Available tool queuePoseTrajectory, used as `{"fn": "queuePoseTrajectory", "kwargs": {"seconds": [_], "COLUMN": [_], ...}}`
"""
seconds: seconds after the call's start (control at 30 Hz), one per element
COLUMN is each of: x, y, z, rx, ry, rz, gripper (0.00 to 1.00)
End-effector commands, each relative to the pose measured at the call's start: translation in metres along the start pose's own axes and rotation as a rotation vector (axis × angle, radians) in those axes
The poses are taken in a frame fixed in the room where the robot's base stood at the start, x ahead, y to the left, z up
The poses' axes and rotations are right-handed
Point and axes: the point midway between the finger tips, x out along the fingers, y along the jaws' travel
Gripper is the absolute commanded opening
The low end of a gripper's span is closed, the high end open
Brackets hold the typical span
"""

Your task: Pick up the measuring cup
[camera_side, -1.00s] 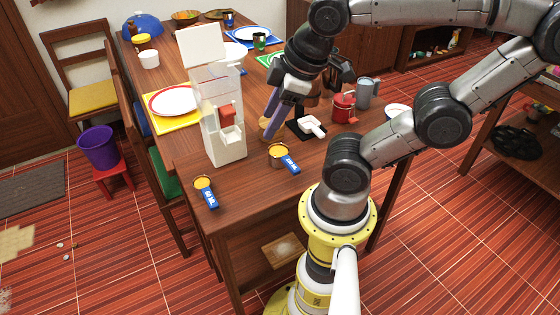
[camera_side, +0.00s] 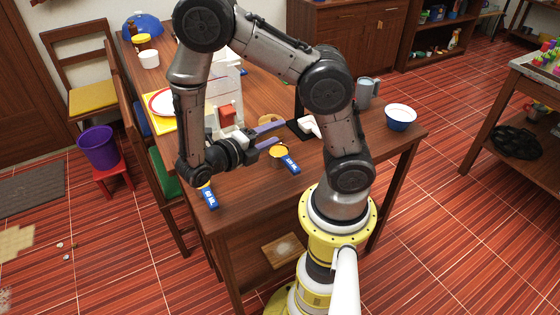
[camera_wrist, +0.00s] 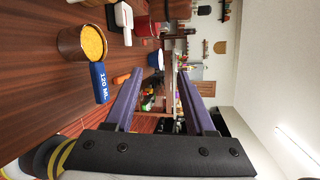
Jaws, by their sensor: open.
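A measuring cup (camera_side: 278,152) filled with yellow stuff and with a blue handle stands on the wooden table, just in front of my fingers in the side view. It shows in the wrist view (camera_wrist: 82,44) at the upper left, its handle marked 120 ML, outside the gap between my fingers. A second measuring cup (camera_side: 209,198) with a blue handle is at the table's near left, its bowl mostly hidden by my arm. My gripper (camera_side: 281,131) is open and empty, its purple fingers (camera_wrist: 162,72) level and pointing right in the side view.
A white dispenser (camera_side: 226,116) with a red part stands behind my gripper, partly hidden by my arm. A white scoop-like thing (camera_side: 309,126) lies just beyond the fingertips. A grey mug (camera_side: 366,91) and a blue-and-white bowl (camera_side: 400,117) stand farther right. The table's front right is clear.

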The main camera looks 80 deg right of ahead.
Motion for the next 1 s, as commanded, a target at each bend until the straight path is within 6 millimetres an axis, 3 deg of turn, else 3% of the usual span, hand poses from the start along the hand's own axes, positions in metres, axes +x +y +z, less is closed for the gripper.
{"fn": "queuePoseTrajectory", "kwargs": {"seconds": [0.1, 0.3, 0.47, 0.87, 1.0], "x": [0.005, 0.010, 0.011, 0.025, 0.038], "y": [0.020, 0.034, 0.046, 0.112, 0.109], "z": [-0.006, -0.017, -0.020, -0.034, -0.032], "rx": [-0.119, -0.207, -0.217, -0.213, -0.211], "ry": [-0.069, -0.105, -0.116, -0.114, -0.111], "rz": [-0.105, -0.185, -0.191, -0.190, -0.188], "gripper": [0.55, 0.55, 0.55, 0.55, 0.55]}}
